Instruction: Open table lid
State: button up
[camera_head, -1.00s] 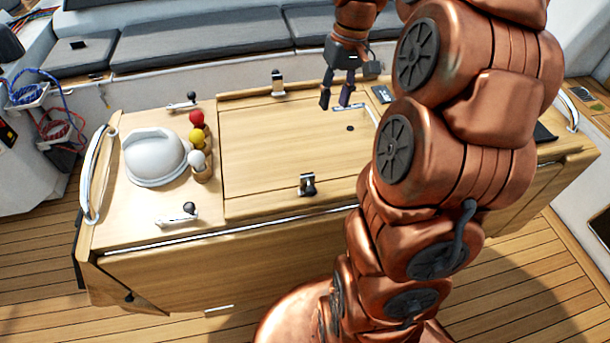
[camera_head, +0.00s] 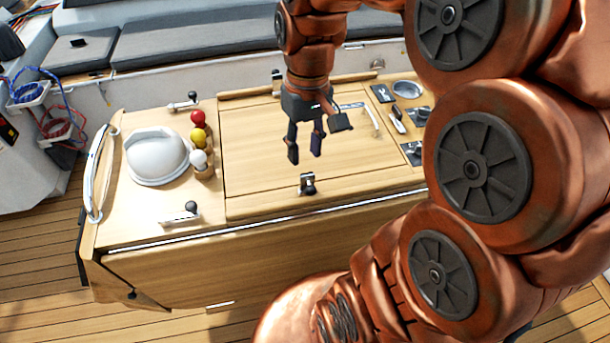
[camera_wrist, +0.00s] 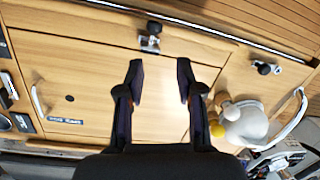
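The wooden table lid (camera_head: 255,145) lies flat and closed in the middle of the table top. A dark latch (camera_head: 307,184) sits at its near edge, and another latch (camera_head: 277,82) at its far edge. The lid carries a pale handle (camera_head: 373,121) near its right side. My gripper (camera_head: 305,158) is open and empty above the lid, short of the near latch. In the wrist view the two fingers (camera_wrist: 160,82) stand apart with bare lid between them. The near latch (camera_wrist: 150,40) shows beyond the fingertips there.
A white dome-shaped object (camera_head: 156,157) and red, yellow and white balls (camera_head: 198,136) stand left of the lid. A metal rail (camera_head: 95,175) rises at the table's left end. Small dark items (camera_head: 412,150) lie right of the lid. Grey cushions (camera_head: 190,40) line the back.

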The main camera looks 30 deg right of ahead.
jog(key=s+a+f, duration=0.1)
jog(key=s+a, duration=0.2)
jog(key=s, duration=0.2)
jog(key=shift+s+a+f+h, duration=0.15)
jog(key=shift+s+a+h, duration=0.1)
jog(key=shift+s+h, duration=0.05)
jog(key=s+a+f, duration=0.2)
jog(key=s+f, duration=0.1)
jog(key=s, duration=0.5)
jog(key=shift+f+g+h, duration=0.15)
jog(key=shift+g+h, duration=0.15)
jog(key=shift+w, duration=0.1)
